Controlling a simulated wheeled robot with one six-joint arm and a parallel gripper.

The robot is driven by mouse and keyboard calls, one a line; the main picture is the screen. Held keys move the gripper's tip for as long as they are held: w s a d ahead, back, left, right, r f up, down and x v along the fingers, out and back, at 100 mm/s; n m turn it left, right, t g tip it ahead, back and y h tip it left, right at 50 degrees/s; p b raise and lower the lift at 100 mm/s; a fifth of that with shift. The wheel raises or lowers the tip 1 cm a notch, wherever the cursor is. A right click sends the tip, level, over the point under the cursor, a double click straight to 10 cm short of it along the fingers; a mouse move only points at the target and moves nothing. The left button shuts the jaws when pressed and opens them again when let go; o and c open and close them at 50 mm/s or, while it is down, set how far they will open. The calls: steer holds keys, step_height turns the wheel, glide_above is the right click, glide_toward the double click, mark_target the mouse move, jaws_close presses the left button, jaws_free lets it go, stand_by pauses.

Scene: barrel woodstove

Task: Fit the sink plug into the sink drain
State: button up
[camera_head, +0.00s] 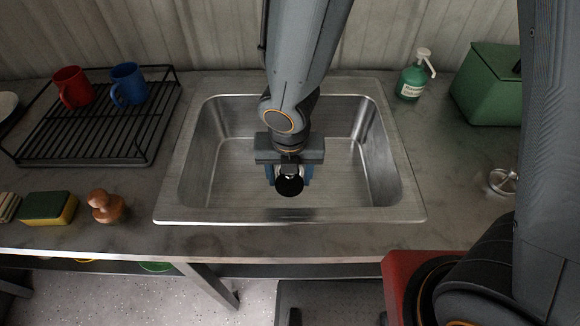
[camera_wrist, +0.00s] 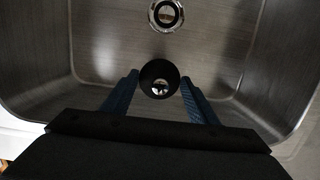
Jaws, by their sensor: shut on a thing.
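The black round sink plug (camera_head: 289,185) is held between the blue fingers of my gripper (camera_head: 289,176), above the basin of the steel sink (camera_head: 215,165). In the wrist view the plug (camera_wrist: 159,79) sits between the two fingertips (camera_wrist: 159,91), with a small shiny spot at its middle. The sink drain (camera_wrist: 166,14), a bright metal ring with a dark inner ring, lies in the basin floor near the top of the wrist view, apart from the plug. In the head view the drain is hidden behind my arm and gripper.
A black dish rack (camera_head: 85,148) with a red mug (camera_head: 73,87) and a blue mug (camera_head: 129,85) stands left of the sink. A sponge (camera_head: 47,207) and a wooden-handled brush (camera_head: 105,206) lie front left. A soap bottle (camera_head: 411,80) and a green box (camera_head: 487,88) stand at right.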

step_height(320, 180, down, 11)
steer(key=b, duration=1)
steer(key=shift+w+f, duration=0.1)
steer(key=shift+f, duration=0.1)
steer(key=w+p, duration=0.2)
steer(key=w, duration=0.1)
steer(key=w+p, duration=0.2)
steer(key=w, duration=0.1)
steer(key=w+p, duration=0.2)
steer(key=shift+w+a+r, duration=0.25)
steer(key=shift+w, duration=0.15)
steer(key=shift+w+a+f+p, duration=0.1)
steer(key=shift+w+f+p, duration=0.15)
steer(key=shift+w+p, duration=0.55)
steer(key=shift+w+f+p, duration=0.25)
steer(key=shift+w+p, duration=0.1)
steer(key=shift+w, duration=0.85)
steer(key=shift+f, duration=0.2)
steer(key=shift+f, duration=0.1)
steer(key=o, duration=1)
steer(key=shift+o, duration=0.2)
step_height(320, 180, up, 12)
steer(key=s+p, duration=0.1)
steer(key=p, duration=0.1)
steer(key=shift+s, duration=0.4)
